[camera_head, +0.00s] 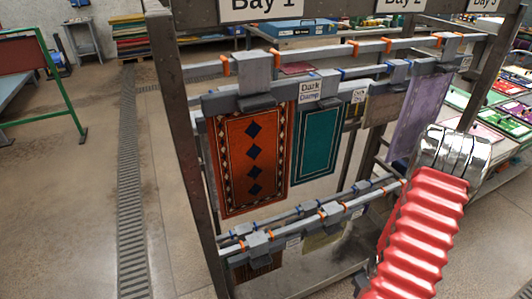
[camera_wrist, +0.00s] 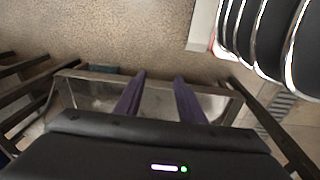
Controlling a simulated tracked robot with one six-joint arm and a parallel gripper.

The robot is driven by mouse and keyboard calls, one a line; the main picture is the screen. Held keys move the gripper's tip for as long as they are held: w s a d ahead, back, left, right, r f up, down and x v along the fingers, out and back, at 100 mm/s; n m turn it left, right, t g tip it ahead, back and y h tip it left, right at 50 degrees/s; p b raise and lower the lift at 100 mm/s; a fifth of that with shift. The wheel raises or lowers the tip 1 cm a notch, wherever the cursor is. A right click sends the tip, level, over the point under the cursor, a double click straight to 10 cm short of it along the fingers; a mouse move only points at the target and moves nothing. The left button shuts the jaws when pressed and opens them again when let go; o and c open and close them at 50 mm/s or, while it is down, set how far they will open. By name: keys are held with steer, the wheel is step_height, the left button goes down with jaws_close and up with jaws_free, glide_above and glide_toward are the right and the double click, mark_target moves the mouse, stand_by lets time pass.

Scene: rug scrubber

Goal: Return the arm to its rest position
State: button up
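My gripper (camera_wrist: 158,82) shows in the wrist view as two dark purple fingers spread apart. The gap between them is empty; the floor and a metal-framed structure lie beyond. In the head view my red ribbed arm with a chrome joint rises at the lower right, in front of the rug rack's right side. My gripper cannot be made out in that view.
The metal rack (camera_head: 183,150) carries an orange rug with blue diamonds (camera_head: 254,165), a teal rug (camera_head: 314,145) and a purple rug (camera_head: 418,112) on clamps. A green-framed stand (camera_head: 62,85) is at left. Open floor (camera_head: 60,210) lies left of the rack.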

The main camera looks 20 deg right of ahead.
steer(key=w+a+r+m+g, duration=0.15)
steer(key=a+r, duration=0.45)
steer(key=r, duration=0.6)
steer(key=w+a+r+m, duration=0.3)
steer(key=a+r, duration=0.3)
steer(key=r, duration=0.6)
steer(key=a+r+n+t+y, duration=0.1)
steer(key=a+r+n+t, duration=0.3)
steer(key=a+r, duration=1.7)
step_height(320, 180, up, 2)
steer(key=shift+a+r+n+t, duration=0.1)
steer(key=shift+a+n+t, duration=0.3)
steer(key=shift+t, duration=0.65)
steer(key=shift+s, duration=0.15)
steer(key=shift+c, duration=0.6)
